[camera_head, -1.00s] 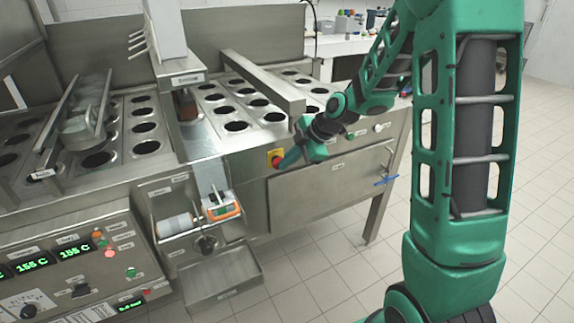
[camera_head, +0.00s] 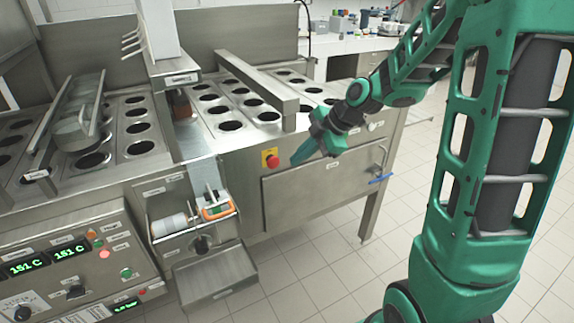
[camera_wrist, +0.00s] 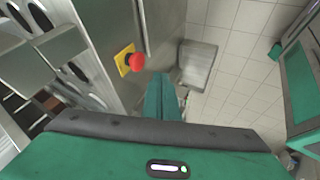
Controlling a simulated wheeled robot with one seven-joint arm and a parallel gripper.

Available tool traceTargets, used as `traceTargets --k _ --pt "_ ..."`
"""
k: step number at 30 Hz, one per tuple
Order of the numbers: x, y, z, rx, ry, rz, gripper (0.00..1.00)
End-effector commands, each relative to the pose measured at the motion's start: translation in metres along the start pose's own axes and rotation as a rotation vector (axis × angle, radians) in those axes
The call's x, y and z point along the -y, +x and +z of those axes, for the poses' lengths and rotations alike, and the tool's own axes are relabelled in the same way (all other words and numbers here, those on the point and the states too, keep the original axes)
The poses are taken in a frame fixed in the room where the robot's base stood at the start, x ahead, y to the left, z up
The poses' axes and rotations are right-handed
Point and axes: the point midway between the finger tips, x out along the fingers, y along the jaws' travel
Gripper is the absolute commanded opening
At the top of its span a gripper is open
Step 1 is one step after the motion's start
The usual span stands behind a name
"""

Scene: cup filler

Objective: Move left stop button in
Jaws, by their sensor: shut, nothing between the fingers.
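The left stop button (camera_head: 272,162) is a red mushroom button on a yellow plate, on the front of the steel machine above the door panel. In the wrist view the red button (camera_wrist: 136,62) stands out from its yellow plate (camera_wrist: 124,60), left of and beyond my fingers. My gripper (camera_head: 296,160) is shut and empty, its green fingertips just right of the button and apart from it. In the wrist view the closed fingers (camera_wrist: 162,84) point past the button's right side. I cannot tell how far in the button sits.
The door panel (camera_head: 315,195) has a handle and a blue latch (camera_head: 381,179) at its right. A dispenser tray (camera_head: 215,278) juts out at lower left. The control panel (camera_head: 75,265) shows 151 C. Tiled floor (camera_head: 320,270) in front is open.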

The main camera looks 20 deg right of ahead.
Motion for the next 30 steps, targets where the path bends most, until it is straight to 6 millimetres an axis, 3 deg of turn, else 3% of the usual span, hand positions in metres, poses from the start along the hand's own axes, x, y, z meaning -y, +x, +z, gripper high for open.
traceTargets --k 3,9,26,30 --pt "0.0 -0.019 0.0 0.001 0.0 0.001 0.0" --pt "0.001 -0.035 -0.001 -0.001 -0.001 -0.002 0.0" --pt "0.001 -0.037 -0.001 -0.001 0.0 -0.003 0.0" --pt "0.01 -0.044 0.003 0.027 0.07 -0.015 0.0"
